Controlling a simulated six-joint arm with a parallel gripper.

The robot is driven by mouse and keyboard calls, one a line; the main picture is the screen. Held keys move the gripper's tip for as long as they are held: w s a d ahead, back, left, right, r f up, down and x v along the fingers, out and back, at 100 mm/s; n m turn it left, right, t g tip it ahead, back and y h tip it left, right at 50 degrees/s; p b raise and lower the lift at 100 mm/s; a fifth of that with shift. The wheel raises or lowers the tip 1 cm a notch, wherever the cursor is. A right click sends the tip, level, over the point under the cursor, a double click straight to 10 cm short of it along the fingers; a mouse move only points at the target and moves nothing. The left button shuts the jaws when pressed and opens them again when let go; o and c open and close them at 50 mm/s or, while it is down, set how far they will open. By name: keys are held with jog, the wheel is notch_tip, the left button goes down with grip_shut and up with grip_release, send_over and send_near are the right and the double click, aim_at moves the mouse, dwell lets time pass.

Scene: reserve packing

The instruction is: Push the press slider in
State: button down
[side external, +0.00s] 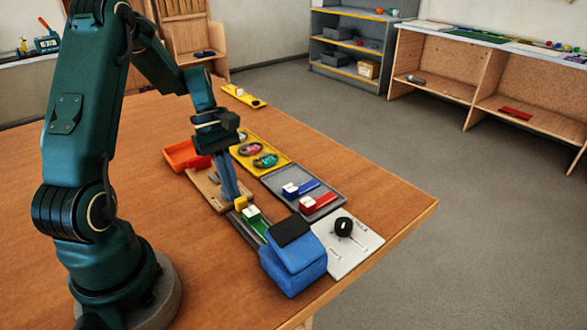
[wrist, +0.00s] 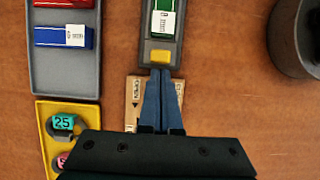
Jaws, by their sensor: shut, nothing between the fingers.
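The press is a blue block (side external: 292,270) with a dark top, and a grey channel (side external: 240,225) leads into it. A yellow slider (side external: 240,203) sits at the channel's outer end; it also shows in the wrist view (wrist: 159,57). A green block with a white label (side external: 256,224) lies in the channel between slider and press, also in the wrist view (wrist: 162,22). My gripper (side external: 233,194) is shut and empty, its fingers pointing down just behind the slider. In the wrist view its tips (wrist: 160,73) are close to the slider; I cannot tell whether they touch.
A wooden board marked OPEN (wrist: 132,110) lies under my fingers. A grey tray (side external: 273,180) holds red and blue blocks. A yellow tray (side external: 283,163) holds round items. An orange bin (side external: 180,157) stands behind. A white panel with a black knob (side external: 362,252) is right of the press.

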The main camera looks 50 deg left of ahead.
aim_at(251, 212)
jog(key=d, duration=0.6)
jog(key=shift+d, duration=0.25)
jog(key=shift+r, duration=0.1)
